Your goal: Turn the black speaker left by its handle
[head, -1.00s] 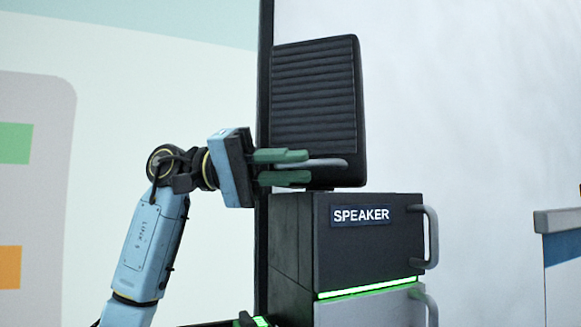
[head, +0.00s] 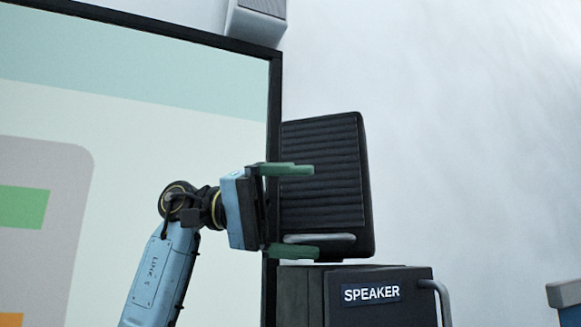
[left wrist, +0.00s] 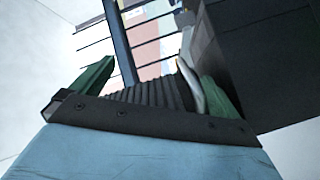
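The black speaker (head: 322,180), with a ribbed front, stands upright on a dark cabinet labelled SPEAKER. Its grey handle (head: 330,238) is a horizontal bar low on the front. My left gripper (head: 316,211) is open wide in front of the speaker, one green finger well above the handle and the other just below it. In the left wrist view the pale handle (left wrist: 192,88) lies between the fingers, close to the right finger; I cannot tell whether they touch. The ribbed front (left wrist: 145,94) shows behind the gripper's edge. My right gripper is not in view.
The cabinet (head: 375,275) under the speaker has its own grey side handle (head: 438,295). A large screen (head: 150,100) with a dark frame stands to the left. A grey box (head: 258,22) is at the top. The wall right of the speaker is clear.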

